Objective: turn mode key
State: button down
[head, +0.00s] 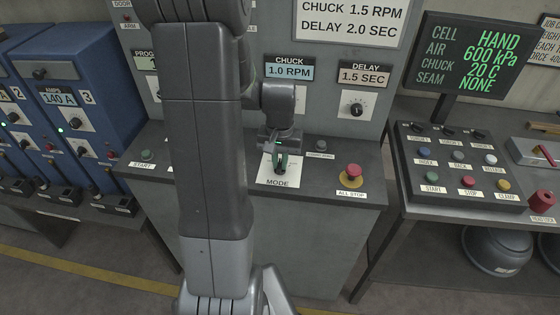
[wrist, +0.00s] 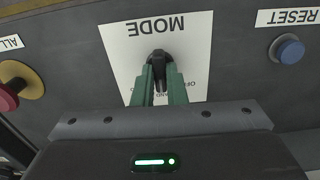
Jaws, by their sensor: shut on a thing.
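The mode key (wrist: 158,62) is a small black key on a white plate lettered MODE (wrist: 118,50), seen upside down in the wrist view. My gripper (wrist: 160,82) has green fingers that are closed around the key from both sides. In the head view my gripper (head: 281,162) reaches down to the MODE plate (head: 277,182) on the sloped console, and the key is mostly hidden by the fingers. Part of the smaller lettering on the plate is covered by the fingers, so the key's setting cannot be read.
A red ALL STOP button (head: 352,173) on a yellow base stands right of the plate. A blue RESET button (wrist: 287,49) shows in the wrist view. A CHUCK display (head: 289,73) reads 1.0 RPM and a DELAY display (head: 363,76) reads 1.5 SEC. A dark screen (head: 475,60) reads CELL HAND.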

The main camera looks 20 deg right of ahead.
aim_at(280, 164)
dwell(0.3)
jog(key=c, duration=1.5)
grip_release()
jog(key=shift+o, duration=0.2)
jog(key=shift+r, duration=0.1)
notch_tip(280, 164, up, 14)
jog(key=shift+b, duration=0.35)
jog(key=shift+f, duration=0.2)
